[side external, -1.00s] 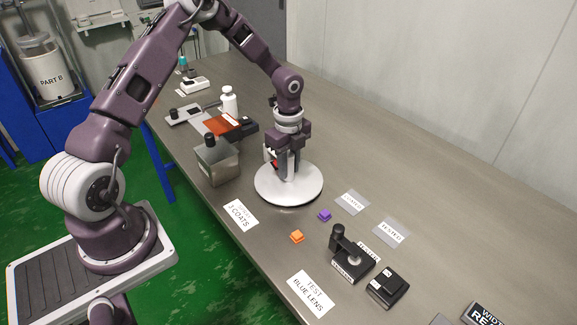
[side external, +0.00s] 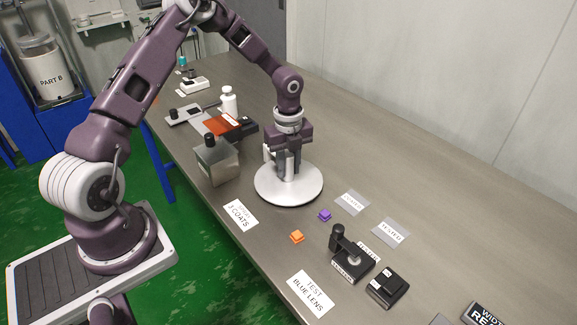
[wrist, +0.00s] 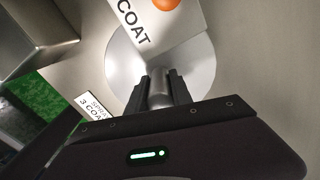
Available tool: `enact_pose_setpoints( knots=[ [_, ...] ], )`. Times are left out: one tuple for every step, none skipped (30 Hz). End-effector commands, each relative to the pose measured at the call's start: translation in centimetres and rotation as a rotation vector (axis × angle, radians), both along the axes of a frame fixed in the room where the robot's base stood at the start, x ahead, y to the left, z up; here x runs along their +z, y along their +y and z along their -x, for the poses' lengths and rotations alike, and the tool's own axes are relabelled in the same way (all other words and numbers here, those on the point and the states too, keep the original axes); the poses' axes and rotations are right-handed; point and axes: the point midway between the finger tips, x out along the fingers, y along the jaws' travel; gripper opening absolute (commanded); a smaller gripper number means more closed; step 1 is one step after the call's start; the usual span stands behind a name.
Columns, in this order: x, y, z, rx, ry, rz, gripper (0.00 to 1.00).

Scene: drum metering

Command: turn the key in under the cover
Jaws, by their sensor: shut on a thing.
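My gripper (side external: 287,165) points straight down over a round pale turntable disc (side external: 263,190) on the bench. In the wrist view its two dark fingers (wrist: 159,90) are shut on a grey upright post (wrist: 160,101) near the middle of the disc (wrist: 200,62). A white panel (wrist: 170,28) with "COAT" and an orange dot stands beyond the fingers; in the side view a white edge of it (side external: 266,152) shows left of the fingers. I cannot make out a key or a cover. The fingers hide much of the post.
A metal box with a black knob (side external: 218,168) stands close left of the disc. A "3 COATS" label (side external: 240,214), orange block (side external: 297,237), purple block (side external: 325,215) and black stand (side external: 352,262) lie nearer the front.

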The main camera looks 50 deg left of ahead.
Motion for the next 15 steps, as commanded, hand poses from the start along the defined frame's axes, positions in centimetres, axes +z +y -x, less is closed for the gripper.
enact_pose_setpoints(
  knots=[
    [0.25,0.04,-0.23,-0.005,-0.007,-0.001,0.00],
    [0.25,0.04,-0.23,-0.006,-0.007,-0.001,0.00],
    [0.25,0.04,-0.23,-0.008,-0.007,-0.001,0.00],
    [0.25,0.04,-0.23,-0.008,-0.007,-0.001,0.00],
    [0.25,0.03,-0.23,-0.009,-0.007,-0.002,0.00],
    [0.25,0.03,-0.23,-0.009,-0.007,-0.002,0.00],
    [0.25,0.03,-0.23,-0.009,-0.007,-0.002,0.00],
    [0.25,0.03,-0.23,-0.009,-0.007,-0.002,0.00],
    [0.25,0.03,-0.24,-0.010,-0.007,-0.002,0.00],
    [0.25,0.03,-0.24,-0.010,-0.007,-0.002,0.00],
    [0.25,0.03,-0.24,-0.010,-0.007,-0.002,0.00],
    [0.25,0.03,-0.24,-0.010,-0.007,-0.002,0.00],
    [0.25,0.03,-0.24,-0.010,-0.008,-0.002,0.00],
    [0.25,0.03,-0.24,-0.010,-0.008,-0.002,0.00],
    [0.25,0.03,-0.24,-0.010,-0.008,-0.002,0.34]
  ],
)
